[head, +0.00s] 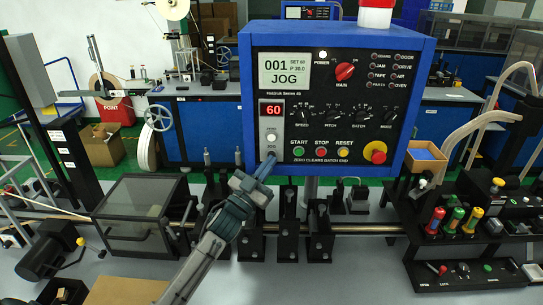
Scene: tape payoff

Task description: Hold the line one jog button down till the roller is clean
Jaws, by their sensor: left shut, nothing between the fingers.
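The blue-framed control panel (335,100) stands upright in the middle of the head view. Its screen (283,73) reads "001" and "JOG". Below it, a red display (270,109) shows 60, with a pale round button (271,137) under it; its label is too small to read. My left gripper (268,165) is shut and empty, its tip at the panel's lower left edge, just below that button. I cannot tell whether the tip touches the panel, and it covers what lies behind it. I cannot pick out the roller with certainty. My right gripper is not in view.
Green start (299,152), red stop (321,153) and yellow reset (343,153) buttons sit right of my gripper. A red emergency knob (376,153) is at the lower right corner. A dark clear-lidded box (137,214) stands left; colored-handled levers (452,220) stand right.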

